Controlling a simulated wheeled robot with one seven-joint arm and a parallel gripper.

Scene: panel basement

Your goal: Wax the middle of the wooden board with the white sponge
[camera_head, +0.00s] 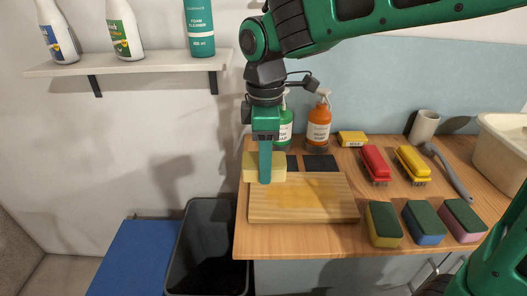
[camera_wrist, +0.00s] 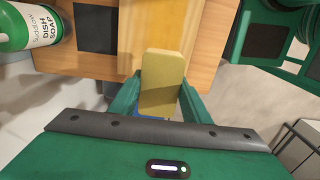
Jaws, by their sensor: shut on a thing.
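The wooden board (camera_head: 335,212) lies on the wooden counter, with a glossy amber patch (camera_head: 290,194) around its middle. My gripper (camera_head: 265,165) points down at the board's back left corner. It is shut on a pale cream-yellow sponge (camera_head: 249,168), the one that fits the task's white sponge. In the wrist view the sponge (camera_wrist: 162,85) sits between both fingers, and the board (camera_wrist: 198,28) is beyond it. The sponge is over the board's left edge; I cannot tell whether it touches the board.
Green (camera_head: 286,125) and orange (camera_head: 318,125) soap bottles stand behind the board. Red (camera_head: 375,163) and yellow (camera_head: 412,162) brushes lie to the right. Several sponges, one blue and green (camera_head: 424,224), line the front right. A black bin (camera_head: 212,240) stands left of the counter.

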